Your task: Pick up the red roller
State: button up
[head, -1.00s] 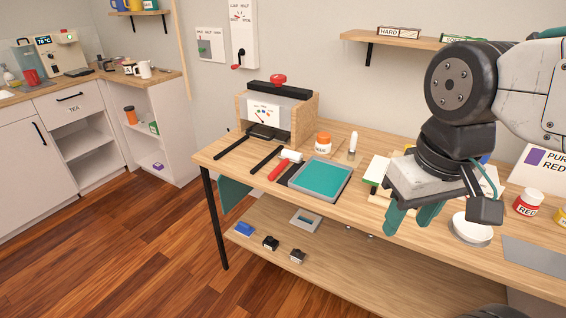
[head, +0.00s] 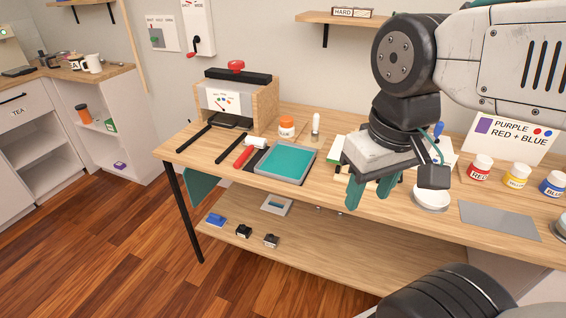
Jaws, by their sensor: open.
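The red roller (head: 243,156) lies on the wooden workbench (head: 330,202), left of the teal tray. It has a red handle and a white roll (head: 255,142) at its far end. My gripper (head: 370,190) is to the right of the roller and the tray, over the front part of the bench. Its two teal fingers point down, apart and empty. I cannot tell its exact height above the bench.
The teal tray (head: 285,162) sits close beside the roller. A wooden press box (head: 265,103) stands behind, with two dark rails. An orange-lidded jar (head: 286,127) is nearby. Paint jars (head: 480,168) and a white dish (head: 431,198) are at the right. Papers lie behind my gripper.

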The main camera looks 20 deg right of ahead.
aim_at(251, 143)
jog(key=u, duration=1.2)
jog(key=i, duration=1.75)
jog(key=z, duration=2.65)
